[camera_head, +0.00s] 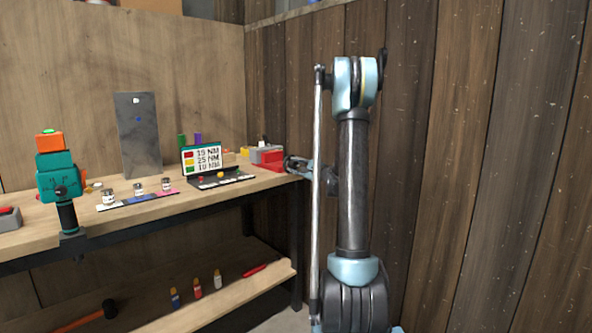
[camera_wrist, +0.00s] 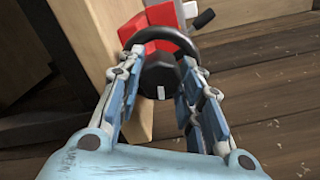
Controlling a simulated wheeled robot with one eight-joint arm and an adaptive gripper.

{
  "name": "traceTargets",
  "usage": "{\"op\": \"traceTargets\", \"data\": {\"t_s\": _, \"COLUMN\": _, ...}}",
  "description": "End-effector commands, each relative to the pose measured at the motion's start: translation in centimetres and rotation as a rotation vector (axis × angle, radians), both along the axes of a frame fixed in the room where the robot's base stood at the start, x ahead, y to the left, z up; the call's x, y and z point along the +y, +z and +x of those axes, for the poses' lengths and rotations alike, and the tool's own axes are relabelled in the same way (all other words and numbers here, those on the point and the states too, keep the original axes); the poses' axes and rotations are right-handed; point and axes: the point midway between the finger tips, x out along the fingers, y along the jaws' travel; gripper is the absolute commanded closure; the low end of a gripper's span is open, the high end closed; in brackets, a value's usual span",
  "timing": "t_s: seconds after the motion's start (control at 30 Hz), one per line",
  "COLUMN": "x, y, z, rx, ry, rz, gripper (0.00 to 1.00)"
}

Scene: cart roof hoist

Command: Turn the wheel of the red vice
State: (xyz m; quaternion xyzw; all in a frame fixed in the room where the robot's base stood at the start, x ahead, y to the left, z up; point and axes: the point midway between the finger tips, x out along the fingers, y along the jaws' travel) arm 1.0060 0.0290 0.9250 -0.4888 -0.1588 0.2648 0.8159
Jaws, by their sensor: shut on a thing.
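The red vice (camera_wrist: 150,22) is mounted at the edge of the wooden bench and shows at the top of the wrist view. In the head view the red vice (camera_head: 267,160) is at the bench's right end. Its black wheel (camera_wrist: 160,37) faces the wrist camera, with a dark hub in the middle. My gripper (camera_wrist: 160,75) is shut on the wheel, with one finger on each side of it.
A lower shelf (camera_head: 225,285) holds bottles and tools. A plank wall (camera_head: 480,150) stands close behind my arm.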

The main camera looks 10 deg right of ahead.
Motion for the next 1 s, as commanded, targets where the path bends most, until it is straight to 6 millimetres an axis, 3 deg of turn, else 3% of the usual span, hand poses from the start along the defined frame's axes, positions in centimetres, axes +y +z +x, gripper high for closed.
{"op": "traceTargets", "data": {"t_s": 0.3, "x": 0.1, "y": -0.1, "z": -0.1, "rx": 0.001, "ry": 0.004, "rz": -0.003, "gripper": 0.91}}
{"op": "traceTargets", "data": {"t_s": 0.33, "x": 0.1, "y": -0.1, "z": -0.1, "rx": 0.001, "ry": 0.004, "rz": -0.003, "gripper": 0.62}}
{"op": "traceTargets", "data": {"t_s": 0.4, "x": 0.1, "y": -0.1, "z": -0.1, "rx": 0.001, "ry": 0.004, "rz": -0.003, "gripper": 0.46}}
{"op": "traceTargets", "data": {"t_s": 0.77, "x": 0.0, "y": 0.0, "z": -0.1, "rx": 0.0, "ry": 0.001, "rz": -0.001, "gripper": 0.46}}
{"op": "traceTargets", "data": {"t_s": 1.0, "x": -1.5, "y": 0.0, "z": -2.0, "rx": 0.0, "ry": -0.001, "rz": -0.001, "gripper": 0.46}}
